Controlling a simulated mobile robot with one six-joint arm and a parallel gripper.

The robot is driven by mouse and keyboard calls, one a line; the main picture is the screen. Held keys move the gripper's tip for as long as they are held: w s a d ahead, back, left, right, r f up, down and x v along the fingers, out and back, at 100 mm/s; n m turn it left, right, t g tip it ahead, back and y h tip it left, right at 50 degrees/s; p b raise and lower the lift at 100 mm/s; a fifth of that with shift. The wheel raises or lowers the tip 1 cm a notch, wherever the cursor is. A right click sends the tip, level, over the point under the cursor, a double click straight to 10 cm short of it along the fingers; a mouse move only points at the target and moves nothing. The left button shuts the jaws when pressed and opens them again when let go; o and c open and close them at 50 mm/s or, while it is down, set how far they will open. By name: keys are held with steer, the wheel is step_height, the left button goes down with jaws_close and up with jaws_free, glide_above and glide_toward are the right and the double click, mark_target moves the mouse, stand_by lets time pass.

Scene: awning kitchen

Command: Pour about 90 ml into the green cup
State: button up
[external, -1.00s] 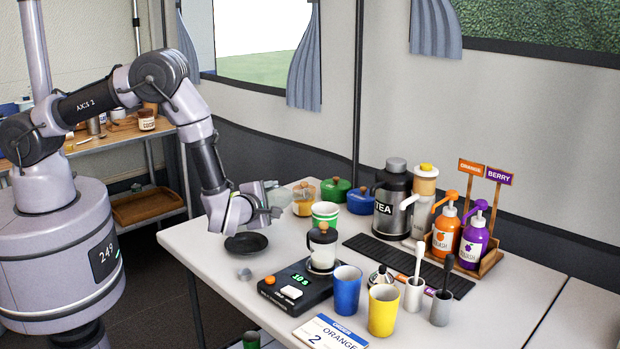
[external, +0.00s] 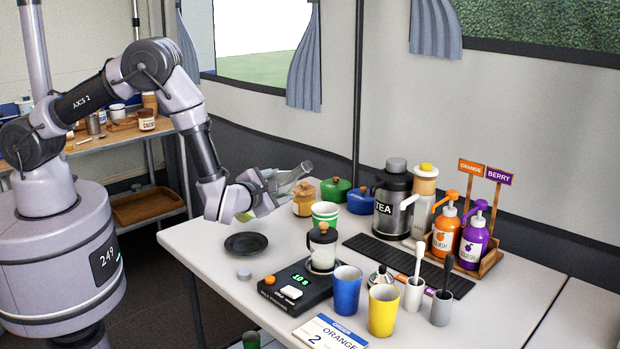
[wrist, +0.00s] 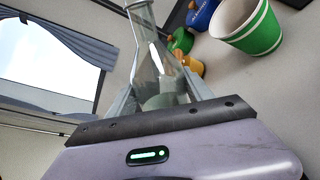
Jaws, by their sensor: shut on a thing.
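My gripper (external: 276,184) is shut on a clear glass bottle (external: 293,177) above the left part of the table. The bottle is tilted, its neck pointing up and right. In the wrist view the bottle (wrist: 153,60) sits between my fingers, with a pale content low in it; its level is hard to tell.
A black saucer (external: 246,244) lies below my gripper. A scale (external: 296,287) with a lidded glass jar (external: 322,248) stands in front of the cup. An amber jar (external: 304,200), green pot (external: 335,189) and blue pot (external: 361,201) are close behind. Blue (external: 346,290) and yellow cups (external: 383,310) stand right.

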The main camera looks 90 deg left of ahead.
mark_target(280, 178)
steer(key=shift+w+d+r+n+t+b, duration=0.15)
steer(key=shift+w+r+n+t+b, duration=0.2)
steer(key=shift+w+n+b, duration=0.4)
steer(key=n+b, duration=0.2)
steer(key=r+n+t+b, duration=0.1)
steer(key=b, duration=0.2)
steer(key=shift+r+n+y, duration=0.25)
steer(key=shift+n+y, duration=0.1)
steer(key=shift+y, duration=0.05)
steer(key=shift+w+r+n+t, duration=0.25)
steer(key=shift+r+n, duration=0.25)
steer(key=shift+n, duration=0.6)
steer(key=shift+w+n+y, duration=0.1)
steer(key=shift+n+y, duration=0.2)
steer(key=shift+n, duration=0.4)
